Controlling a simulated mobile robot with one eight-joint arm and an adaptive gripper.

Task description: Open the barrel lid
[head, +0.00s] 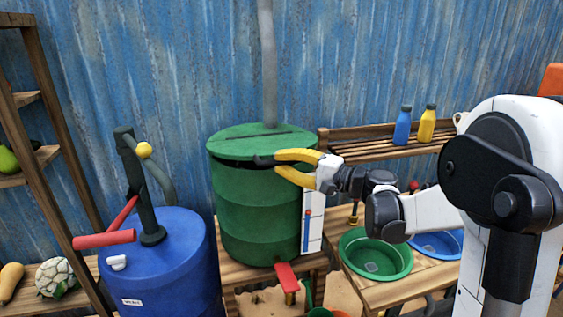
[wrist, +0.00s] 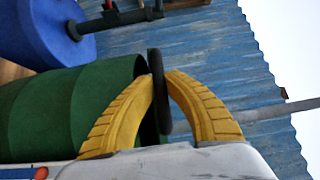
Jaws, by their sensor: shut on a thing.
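The green barrel (head: 255,212) stands on a wooden bench in the middle of the head view, and its side shows in the wrist view (wrist: 70,110). Its flat green lid (head: 262,139) lies over the top, with a dark gap under its front edge. A black handle (head: 263,160) sticks out at the front of the lid. My gripper (head: 278,161), with yellow fingers, comes from the right and is shut on this handle. In the wrist view the handle (wrist: 160,92) stands between the two fingertips. The barrel's inside is hidden.
A blue drum (head: 170,265) with a hand pump (head: 146,195) stands left of the barrel. A red tap (head: 287,278) sits below the barrel. Green (head: 376,254) and blue basins stand at the right, under a shelf with blue (head: 402,128) and yellow bottles (head: 427,125). A grey pipe (head: 268,60) rises behind the lid.

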